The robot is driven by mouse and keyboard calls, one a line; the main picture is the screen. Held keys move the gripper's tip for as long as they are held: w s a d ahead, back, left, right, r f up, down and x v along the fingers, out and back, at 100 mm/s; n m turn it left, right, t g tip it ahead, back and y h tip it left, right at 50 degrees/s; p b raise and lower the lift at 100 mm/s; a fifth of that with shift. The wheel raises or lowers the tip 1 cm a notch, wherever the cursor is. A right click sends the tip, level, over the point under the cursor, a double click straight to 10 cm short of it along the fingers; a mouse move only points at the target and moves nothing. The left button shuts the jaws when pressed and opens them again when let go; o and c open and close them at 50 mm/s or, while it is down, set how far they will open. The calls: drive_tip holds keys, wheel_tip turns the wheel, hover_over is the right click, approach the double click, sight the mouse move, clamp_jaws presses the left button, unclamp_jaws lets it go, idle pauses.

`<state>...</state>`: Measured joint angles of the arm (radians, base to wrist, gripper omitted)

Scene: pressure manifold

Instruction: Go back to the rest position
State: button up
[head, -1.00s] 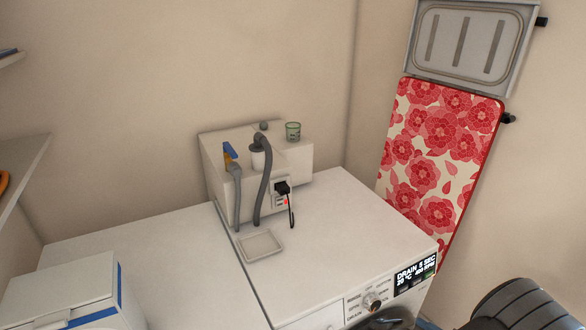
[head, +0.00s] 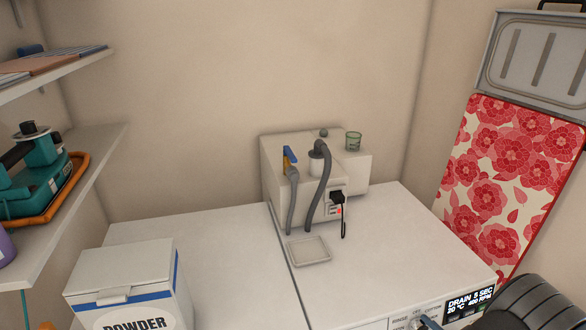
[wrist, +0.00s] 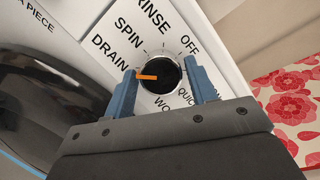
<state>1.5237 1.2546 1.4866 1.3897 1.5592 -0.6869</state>
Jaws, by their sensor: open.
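My gripper (wrist: 163,92) is open in the wrist view, its two blue fingers on either side of the black dial (wrist: 168,80) with an orange pointer. The pointer is turned toward the DRAIN label. I cannot tell whether the fingers touch the dial. In the head view the dark end of my arm is at the lower right, and the gripper itself is mostly cut off by the bottom edge. The washing machine's display (head: 469,301) reads DRAIN 5 SEC, 20 °C, 400 RPM.
A white manifold box (head: 315,170) with grey hoses, a blue-handled valve (head: 289,160) and a green cup (head: 353,141) stands at the back. A shallow tray (head: 309,251) lies before it. A powder box (head: 125,290) is at left. A floral ironing board (head: 510,185) leans at right.

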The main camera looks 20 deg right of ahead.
drive_tip(key=m+h, duration=0.1)
drive_tip(key=m, duration=0.3)
drive_tip(key=m+t+h, duration=0.1)
drive_tip(key=m, duration=0.3)
drive_tip(key=shift+a, duration=0.1)
drive_tip(key=m, duration=0.2)
drive_tip(key=m+h, duration=0.1)
drive_tip(key=m, duration=0.1)
drive_tip(key=shift+a+m+t+h, duration=0.1)
drive_tip(key=shift+m+t+h, duration=0.2)
drive_tip(key=shift+m+h, duration=0.6)
drive_tip(key=shift+m, duration=1.5)
drive_tip(key=shift+s, duration=0.1)
